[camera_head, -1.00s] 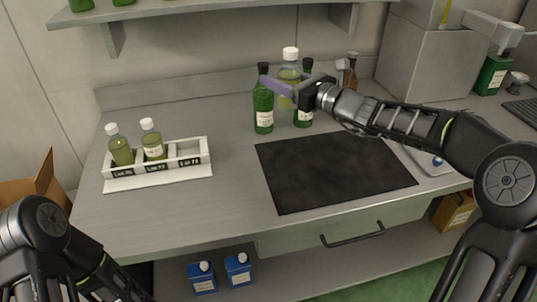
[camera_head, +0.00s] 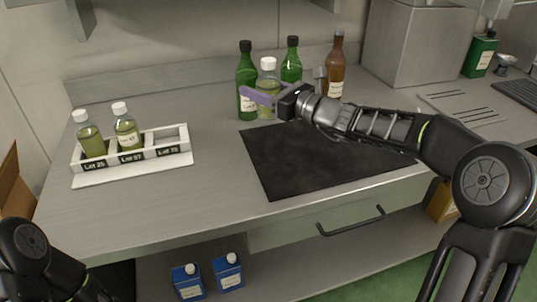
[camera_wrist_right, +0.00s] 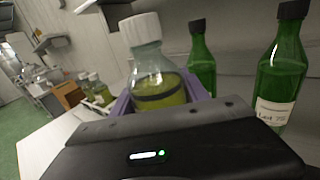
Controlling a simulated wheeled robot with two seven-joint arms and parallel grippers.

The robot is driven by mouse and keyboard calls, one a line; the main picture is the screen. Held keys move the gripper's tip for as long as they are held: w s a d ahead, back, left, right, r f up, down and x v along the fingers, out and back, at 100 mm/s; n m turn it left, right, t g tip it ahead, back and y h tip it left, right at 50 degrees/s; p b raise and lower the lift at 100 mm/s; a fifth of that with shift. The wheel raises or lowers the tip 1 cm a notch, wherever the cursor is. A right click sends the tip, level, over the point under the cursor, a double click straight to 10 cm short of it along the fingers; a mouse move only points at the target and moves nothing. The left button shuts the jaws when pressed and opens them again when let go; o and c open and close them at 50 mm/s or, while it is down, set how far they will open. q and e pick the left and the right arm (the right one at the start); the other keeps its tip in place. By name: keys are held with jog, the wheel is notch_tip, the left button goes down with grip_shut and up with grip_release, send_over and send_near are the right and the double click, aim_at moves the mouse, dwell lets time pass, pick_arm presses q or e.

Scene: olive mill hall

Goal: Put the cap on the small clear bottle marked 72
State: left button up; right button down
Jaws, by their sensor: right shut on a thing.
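A small clear bottle (camera_head: 268,81) with yellow-green liquid stands upright at the back of the counter, beside dark green bottles. A white cap (camera_wrist_right: 140,28) sits on its neck. My right gripper (camera_head: 262,97) is shut on this bottle, its purple fingers on either side of the body in the right wrist view. I cannot read a number on the bottle. Two similar white-capped bottles (camera_head: 91,137) (camera_head: 126,129) stand in the white rack (camera_head: 88,179) at left; its right compartment is empty. My left gripper is outside the view; only its arm shows at lower left.
Dark green bottles (camera_head: 247,78) (camera_head: 291,62) and a brown bottle (camera_head: 336,70) stand close around the held bottle. A black mat (camera_head: 310,165) lies in front. The counter between rack and mat is clear. Blue containers (camera_head: 188,283) stand on the lower shelf.

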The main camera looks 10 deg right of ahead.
jog(key=shift+r, duration=0.15)
notch_tip(320, 180, down, 6)
jog(key=shift+b, duration=0.3)
jog(key=shift+f, duration=0.2)
jog(key=shift+f, duration=1.8)
jog(key=shift+f, duration=0.1)
jog(key=shift+f+b, duration=0.15)
jog(key=shift+b, duration=0.2)
jog(key=c, duration=0.6)
grip_release()
jog(key=shift+o, duration=0.2)
